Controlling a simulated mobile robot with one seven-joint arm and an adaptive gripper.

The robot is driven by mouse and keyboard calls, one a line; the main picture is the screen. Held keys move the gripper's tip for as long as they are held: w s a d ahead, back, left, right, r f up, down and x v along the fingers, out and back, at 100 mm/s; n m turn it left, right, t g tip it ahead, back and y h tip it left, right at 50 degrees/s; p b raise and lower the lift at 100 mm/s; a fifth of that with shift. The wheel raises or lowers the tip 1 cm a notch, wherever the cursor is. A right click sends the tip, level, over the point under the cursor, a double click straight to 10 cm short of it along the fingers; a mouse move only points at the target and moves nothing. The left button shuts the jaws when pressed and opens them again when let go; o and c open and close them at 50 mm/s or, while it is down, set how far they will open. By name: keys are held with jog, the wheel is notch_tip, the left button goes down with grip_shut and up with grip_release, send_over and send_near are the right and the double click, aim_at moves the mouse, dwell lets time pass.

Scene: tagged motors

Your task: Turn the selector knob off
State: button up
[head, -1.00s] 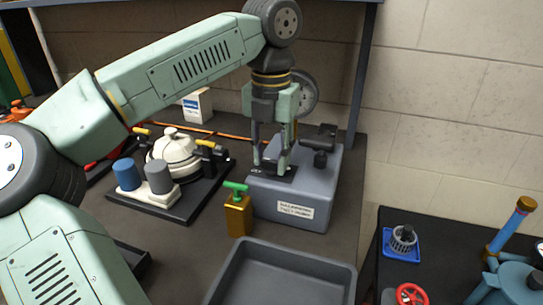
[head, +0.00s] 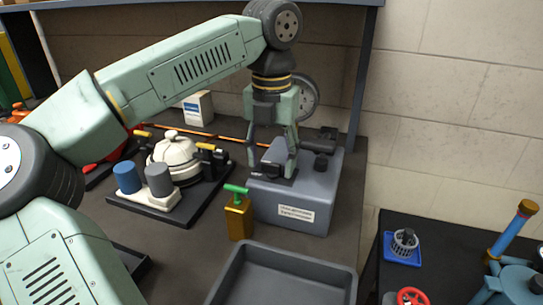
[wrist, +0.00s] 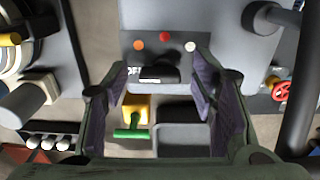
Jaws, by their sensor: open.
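The selector knob (wrist: 158,74) is a dark block on a dark plate with orange, red and white dots and partly hidden white lettering. It sits on top of a grey machine box (head: 290,216). In the head view the knob (head: 277,153) shows between my fingers. My gripper (head: 273,162) is open above the box, with a finger on either side of the knob. In the wrist view my gripper (wrist: 163,96) has its fingers spread wide apart. I cannot tell whether either finger touches the knob.
A brass block with a green handle (head: 238,214) stands just in front of the box. A grey tray (head: 290,265) lies nearer. A white dome fixture (head: 175,152) is left; a black post (head: 320,160) rises on the box's right.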

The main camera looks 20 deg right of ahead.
notch_tip(320, 180, up, 8)
jog(key=shift+f, duration=0.25)
dwell(0.4)
